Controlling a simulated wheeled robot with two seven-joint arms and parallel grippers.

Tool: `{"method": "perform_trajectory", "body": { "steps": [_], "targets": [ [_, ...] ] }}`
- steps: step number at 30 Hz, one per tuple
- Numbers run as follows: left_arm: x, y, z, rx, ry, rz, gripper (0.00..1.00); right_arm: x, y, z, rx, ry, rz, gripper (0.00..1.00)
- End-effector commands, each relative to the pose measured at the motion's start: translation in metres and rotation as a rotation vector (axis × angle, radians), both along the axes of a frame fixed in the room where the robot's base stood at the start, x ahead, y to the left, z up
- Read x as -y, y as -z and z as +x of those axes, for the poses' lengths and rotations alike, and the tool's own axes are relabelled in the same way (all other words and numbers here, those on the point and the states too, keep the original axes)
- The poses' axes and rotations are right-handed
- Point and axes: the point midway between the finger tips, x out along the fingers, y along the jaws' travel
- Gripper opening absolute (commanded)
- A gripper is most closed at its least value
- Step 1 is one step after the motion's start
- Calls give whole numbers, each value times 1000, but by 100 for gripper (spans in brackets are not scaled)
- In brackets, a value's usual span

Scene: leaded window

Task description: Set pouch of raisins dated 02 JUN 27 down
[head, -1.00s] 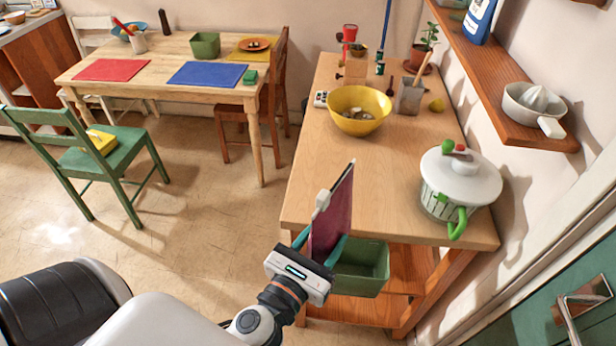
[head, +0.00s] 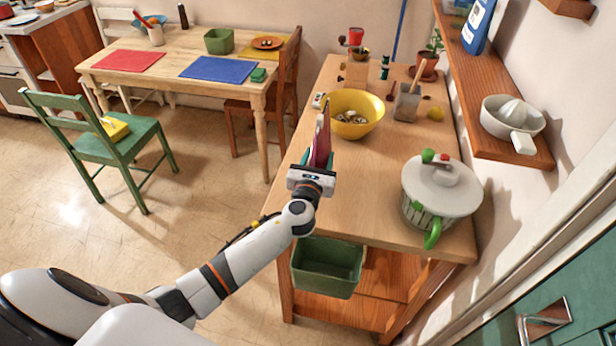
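A dark red pouch (head: 322,137) is upright and seen nearly edge-on in the head view. Any date on it cannot be read. My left gripper (head: 319,160) is shut on the pouch, with its teal fingers on either side of the lower part. The gripper and pouch are at the left part of the wooden worktop (head: 372,190), in front of and left of the yellow bowl (head: 372,128). The pouch overlaps the bowl's left side in the picture. I cannot tell whether its bottom touches the worktop. My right gripper is not in view.
The yellow bowl holds several small things. A lidded white pot (head: 440,192) stands at the worktop's right side. A green bin (head: 327,268) is below the front edge. The worktop's middle is bare.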

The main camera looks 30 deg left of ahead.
Motion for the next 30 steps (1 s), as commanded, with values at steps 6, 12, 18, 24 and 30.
{"method": "perform_trajectory", "body": {
  "steps": [6, 12, 18, 24, 30],
  "targets": [
    [-6, 27, 0, 0, -2, -3, 17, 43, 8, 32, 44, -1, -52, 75],
    [-6, 56, 0, 0, -1, -2, 17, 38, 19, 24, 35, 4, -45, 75],
    [-3, 58, 0, 0, 0, -1, 17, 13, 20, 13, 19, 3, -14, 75],
    [-4, 61, -1, 0, 0, -1, 17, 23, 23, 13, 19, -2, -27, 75],
    [-5, 63, -1, -2, 0, -1, 69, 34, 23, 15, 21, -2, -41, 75]
  ]
}}
